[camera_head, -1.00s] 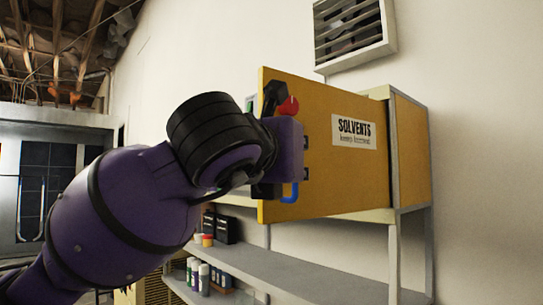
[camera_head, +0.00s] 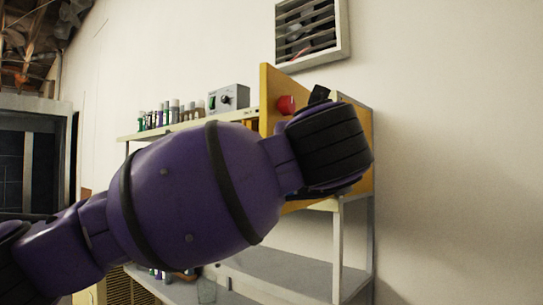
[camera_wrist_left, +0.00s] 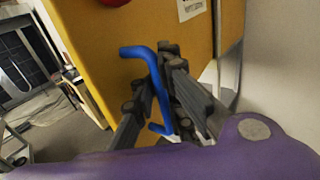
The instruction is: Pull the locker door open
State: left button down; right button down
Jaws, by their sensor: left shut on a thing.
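The yellow locker door (camera_head: 268,92) stands swung out from the wall shelf in the head view, its free edge to the left. My left arm covers most of its face. A red round part (camera_head: 286,105) shows on it. In the left wrist view the door (camera_wrist_left: 100,50) fills the upper middle, with a white label (camera_wrist_left: 190,8) at the top. A blue bent handle (camera_wrist_left: 138,52) sticks out from it. My left gripper (camera_wrist_left: 158,85) is shut on this handle, its dark fingers on both sides. In the head view the handle and fingers are hidden behind my arm. My right gripper is not in view.
A metal shelf unit stands along the wall, with a lower shelf (camera_head: 290,270) below the locker. Bottles (camera_head: 165,115) and a grey box (camera_head: 229,98) stand on its upper shelf. A wall vent (camera_head: 311,30) is above. Open floor (camera_wrist_left: 60,130) shows at left.

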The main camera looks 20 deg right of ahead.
pick_arm(q)
jog(key=shift+d+f, duration=0.1)
jog(key=shift+f, duration=0.25)
jog(key=c, duration=2.3)
grip_release()
jog(key=shift+o, duration=0.9)
jog(key=shift+s+a+r, duration=0.25)
jog(key=shift+s+a, duration=0.05)
jog(key=shift+d, duration=0.1)
jog(key=v, duration=1.2)
jog(key=shift+r, duration=0.1)
